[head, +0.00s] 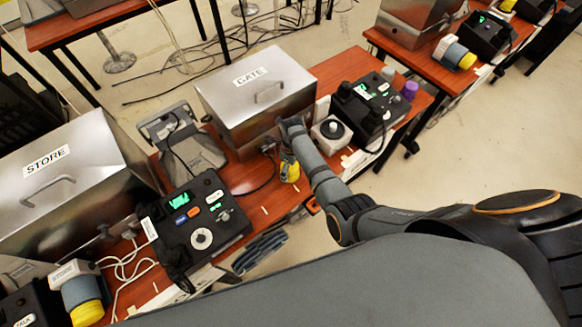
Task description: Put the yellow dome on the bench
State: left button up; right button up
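A small yellow dome (291,173) shows near the front edge of the red-brown bench (262,200), below the steel box labelled GATE. My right gripper (279,152) is right at the dome, pointing down from the wrist. Its dark fingers are small and partly hidden by the arm, so I cannot tell whether they grip the dome or only touch it. Another yellow dome (87,314) sits on the end of a grey cylinder labelled STORE at the lower left. My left gripper is not in view.
The GATE box (257,98) and STORE box (62,190) stand on the bench. A black phone console (196,228) is between them, another console (368,105) right of GATE. A white unit with a dark knob (331,130) is beside my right wrist. Cables lie around.

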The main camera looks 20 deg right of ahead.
jog(key=shift+a, duration=0.1)
jog(key=shift+r, duration=0.35)
notch_tip(320, 180, up, 12)
jog(key=shift+w+f+p, duration=0.1)
jog(key=shift+p, duration=0.25)
